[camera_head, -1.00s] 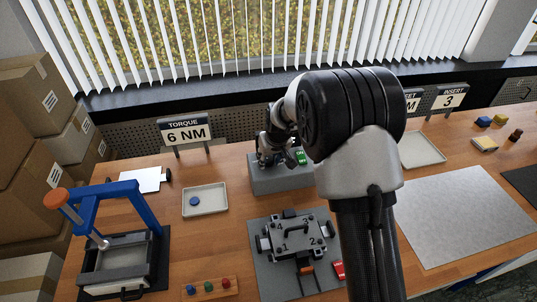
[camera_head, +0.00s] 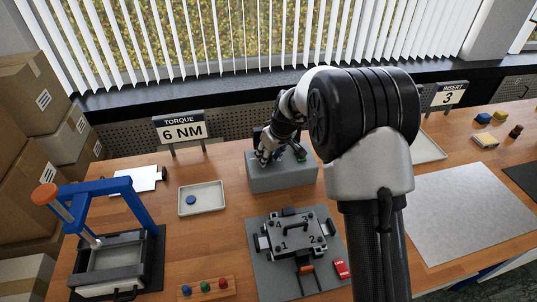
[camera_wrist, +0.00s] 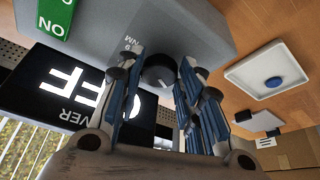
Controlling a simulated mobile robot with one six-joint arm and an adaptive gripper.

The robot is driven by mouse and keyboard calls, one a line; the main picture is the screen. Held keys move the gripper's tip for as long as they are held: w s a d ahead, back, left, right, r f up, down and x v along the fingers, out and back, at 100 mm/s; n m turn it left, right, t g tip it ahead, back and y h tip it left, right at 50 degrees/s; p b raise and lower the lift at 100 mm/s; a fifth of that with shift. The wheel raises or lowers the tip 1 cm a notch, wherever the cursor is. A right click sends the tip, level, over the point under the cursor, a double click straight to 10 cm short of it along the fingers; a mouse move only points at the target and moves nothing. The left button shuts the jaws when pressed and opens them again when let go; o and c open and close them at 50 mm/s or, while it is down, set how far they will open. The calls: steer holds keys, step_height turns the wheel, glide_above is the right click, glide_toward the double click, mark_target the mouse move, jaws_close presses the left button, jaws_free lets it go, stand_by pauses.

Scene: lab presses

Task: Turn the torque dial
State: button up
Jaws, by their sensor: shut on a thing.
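The torque dial (camera_wrist: 159,70) is a dark round knob on a grey box, seen in the wrist view. The grey box (camera_head: 285,180) stands at the back middle of the table. My gripper (camera_wrist: 158,75) has its two fingers on either side of the dial and is shut on it. In the head view my gripper (camera_head: 266,158) is over the left part of the box and hides the dial. A sign (camera_head: 181,130) behind reads TORQUE 6 NM. The dial's pointer setting cannot be made out.
A green ON switch (camera_wrist: 54,18) and a dark OFF display (camera_wrist: 75,90) are close to my gripper. A tray (camera_head: 202,198) with a blue disc lies left of the box. A fixture plate (camera_head: 290,236) lies in front. A blue-framed press (camera_head: 110,190) stands at left.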

steer(key=o, duration=1.1)
steer(key=shift+c, duration=0.2)
steer(key=v, duration=1.2)
